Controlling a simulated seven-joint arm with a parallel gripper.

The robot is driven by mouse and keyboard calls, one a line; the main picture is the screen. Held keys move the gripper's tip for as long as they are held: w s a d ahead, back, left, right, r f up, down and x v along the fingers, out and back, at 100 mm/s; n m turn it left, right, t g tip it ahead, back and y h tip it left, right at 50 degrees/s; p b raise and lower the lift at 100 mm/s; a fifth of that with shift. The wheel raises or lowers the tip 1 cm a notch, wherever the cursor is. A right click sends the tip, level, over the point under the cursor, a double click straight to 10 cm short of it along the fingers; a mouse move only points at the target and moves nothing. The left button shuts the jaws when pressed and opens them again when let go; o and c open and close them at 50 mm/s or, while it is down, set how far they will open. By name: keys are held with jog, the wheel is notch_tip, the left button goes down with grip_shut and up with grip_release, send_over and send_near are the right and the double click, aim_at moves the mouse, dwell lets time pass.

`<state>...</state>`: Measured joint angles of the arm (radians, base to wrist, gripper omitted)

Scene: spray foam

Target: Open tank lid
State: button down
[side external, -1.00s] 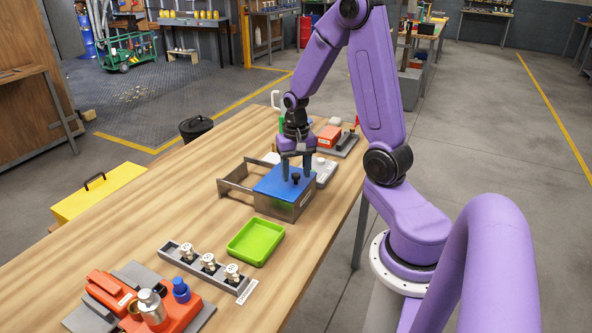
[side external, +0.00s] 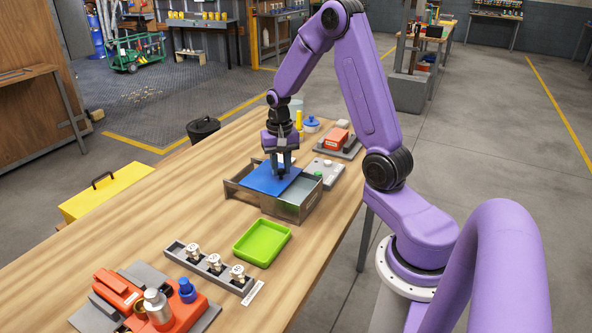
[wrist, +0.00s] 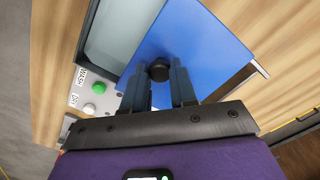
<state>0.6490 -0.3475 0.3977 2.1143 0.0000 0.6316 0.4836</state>
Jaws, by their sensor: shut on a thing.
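The tank (side external: 298,205) is a grey metal box on the table. Its blue lid (side external: 262,180) is slid toward the left side, and part of the greyish-blue inside shows on the right. My gripper (side external: 280,172) is above the lid with its fingers around the dark knob. In the wrist view, my gripper (wrist: 160,85) has a finger on each side of the black knob (wrist: 159,70) on the blue lid (wrist: 200,45). The tank's open part (wrist: 122,30) shows at the upper left there.
A grey panel (side external: 327,170) with a green and a white button stands beside the tank. A green tray (side external: 262,243) and a rack with several fittings (side external: 213,263) lie in front. A red and grey machine (side external: 145,300) stands at the near left. The table left of the tank is clear.

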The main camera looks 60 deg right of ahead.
aim_at(266, 174)
jog(key=w, duration=0.5)
jog(key=c, duration=0.9)
grip_release()
notch_tip(266, 174, up, 18)
jog(key=shift+f, duration=0.25)
jog(key=shift+a, duration=0.1)
